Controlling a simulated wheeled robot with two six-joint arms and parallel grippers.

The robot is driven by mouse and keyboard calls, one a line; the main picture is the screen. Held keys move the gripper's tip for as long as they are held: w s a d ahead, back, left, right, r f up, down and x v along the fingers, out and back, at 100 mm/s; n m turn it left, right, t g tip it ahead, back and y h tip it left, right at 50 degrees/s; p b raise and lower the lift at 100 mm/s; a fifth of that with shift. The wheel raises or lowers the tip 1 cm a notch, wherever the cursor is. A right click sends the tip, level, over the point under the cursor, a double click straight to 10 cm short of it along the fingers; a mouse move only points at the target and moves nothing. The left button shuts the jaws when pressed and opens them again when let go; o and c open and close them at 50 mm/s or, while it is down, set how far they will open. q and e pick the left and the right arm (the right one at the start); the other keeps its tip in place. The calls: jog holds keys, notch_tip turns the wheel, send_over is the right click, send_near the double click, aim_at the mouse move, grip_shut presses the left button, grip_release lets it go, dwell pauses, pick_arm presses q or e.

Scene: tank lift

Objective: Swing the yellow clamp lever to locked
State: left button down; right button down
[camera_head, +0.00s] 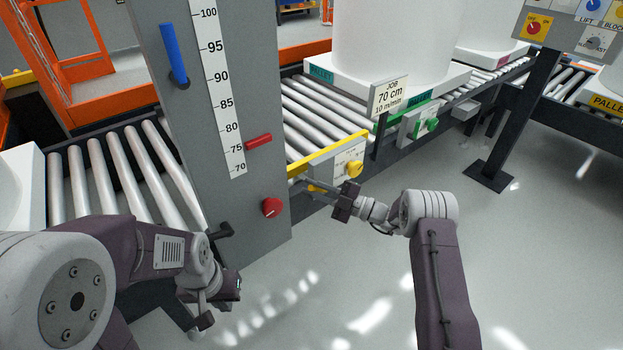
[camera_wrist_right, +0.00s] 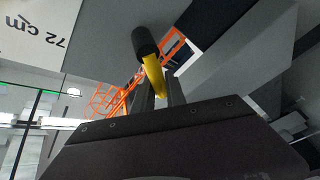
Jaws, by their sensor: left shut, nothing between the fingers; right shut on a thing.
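The yellow clamp lever (camera_head: 316,188) is beside the grey column, below the small panel with the yellow knob. In the right wrist view the lever (camera_wrist_right: 155,77) shows as a yellow bar with a black end grip (camera_wrist_right: 145,42). My right gripper's fingers are shut on the yellow bar, with the black grip beyond them. My left gripper (camera_head: 208,302) is low in front of the grey column, shut and empty, away from the lever. Its fingertips are hard to make out.
The grey column (camera_head: 262,195) carries a height scale, a red pointer (camera_head: 258,141), a blue handle (camera_head: 173,52) and a red knob (camera_head: 272,207). A panel with a yellow knob (camera_head: 355,168) is right above the lever. Roller conveyors run behind. Open floor lies at right.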

jog(key=shift+w+d+r+m, duration=0.15)
jog(key=shift+r+m, duration=0.1)
jog(key=shift+m, duration=0.35)
pick_arm(q)
jog(key=shift+r, duration=0.65)
pick_arm(e)
jog(key=c, duration=1.4)
grip_release()
jog(key=shift+o, duration=0.2)
jog(key=shift+d, duration=0.1)
